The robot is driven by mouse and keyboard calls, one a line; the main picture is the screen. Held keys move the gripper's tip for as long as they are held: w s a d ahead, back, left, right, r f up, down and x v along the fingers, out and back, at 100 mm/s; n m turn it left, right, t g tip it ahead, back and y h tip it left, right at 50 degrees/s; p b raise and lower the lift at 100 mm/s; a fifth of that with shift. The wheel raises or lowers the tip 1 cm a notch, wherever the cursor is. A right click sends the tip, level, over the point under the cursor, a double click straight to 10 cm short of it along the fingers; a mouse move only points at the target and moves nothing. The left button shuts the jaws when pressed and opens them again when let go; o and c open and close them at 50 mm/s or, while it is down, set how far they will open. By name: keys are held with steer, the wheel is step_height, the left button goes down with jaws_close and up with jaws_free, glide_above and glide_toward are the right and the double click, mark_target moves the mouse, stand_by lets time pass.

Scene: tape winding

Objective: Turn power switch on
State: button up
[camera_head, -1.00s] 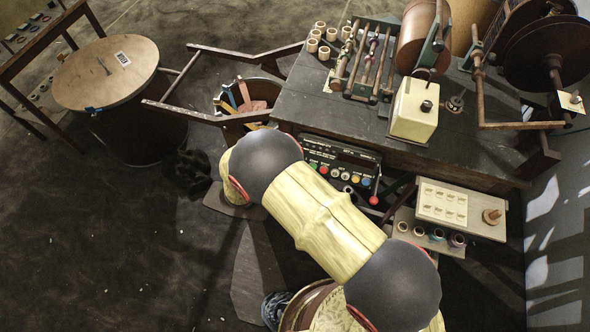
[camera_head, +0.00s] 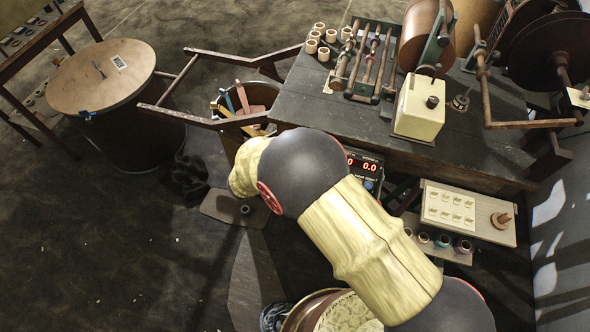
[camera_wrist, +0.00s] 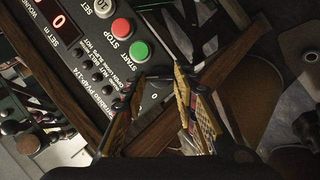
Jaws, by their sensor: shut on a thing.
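The control panel (camera_head: 374,168) stands under the bench edge, mostly hidden behind my arm in the head view. In the wrist view the panel (camera_wrist: 92,72) shows a green start button (camera_wrist: 139,51), a red STOP button (camera_wrist: 121,28) and small dark knobs. Its display (camera_wrist: 55,14) is lit with red digits; the head view also shows red digits (camera_head: 370,165). My gripper (camera_wrist: 157,77) is shut at the panel's lower corner, beside a "0" mark, on what appears to be the power switch. The switch itself is mostly hidden between the fingertips.
A wooden bench (camera_head: 310,105) with winding rollers and a cream box (camera_head: 419,108) stands above the panel. A bin with tools (camera_head: 252,98) is left of it. A light board (camera_head: 462,212) is at the right. A round-topped barrel (camera_head: 102,76) stands far left on open floor.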

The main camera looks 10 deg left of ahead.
steer(key=shift+f, duration=0.1)
steer(key=o, duration=1.2)
steer(key=shift+c, duration=0.2)
steer(key=v, duration=1.2)
